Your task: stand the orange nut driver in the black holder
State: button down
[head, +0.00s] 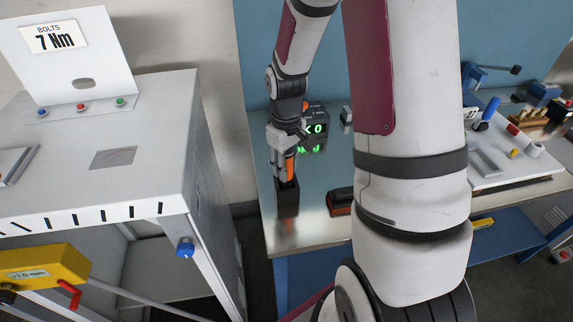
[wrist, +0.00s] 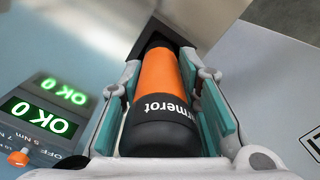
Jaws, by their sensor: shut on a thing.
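The orange nut driver (head: 290,164) is upright between the fingers of my gripper (head: 284,170), at the black holder (head: 287,200). The holder is a small dark block on the bench near its left edge. In the wrist view the driver's orange handle (wrist: 165,85), with a black butt end nearest the camera, lies between both finger pads. The holder (wrist: 151,29) shows just beyond the handle's far end. The driver's lower end is hidden, so I cannot tell how deep it sits in the holder.
A display box (head: 313,128) with green digits stands behind my gripper. A dark and orange block (head: 340,202) lies right of the holder. A white cabinet (head: 150,170) stands left, across a gap. Tools and a white tray (head: 520,165) occupy the bench's right.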

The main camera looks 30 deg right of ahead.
jog(key=shift+f, duration=0.1)
jog(key=c, duration=1.2)
grip_release()
notch_tip(320, 180, up, 12)
jog(key=shift+r+b, duration=0.2)
jog(key=shift+b, duration=0.35)
jog(key=s+a+r+m+t, duration=0.1)
jog(key=s+a+r+t, duration=0.1)
jog(key=s+a+r, duration=0.3)
jog(key=s+a+r+m+t, duration=0.1)
jog(key=s+a+r+t, duration=0.2)
jog(key=s+a+r, duration=0.3)
jog(key=shift+s+a+r+t, duration=0.3)
jog(key=shift+s+r, duration=0.9)
jog(key=shift+s, duration=1.15)
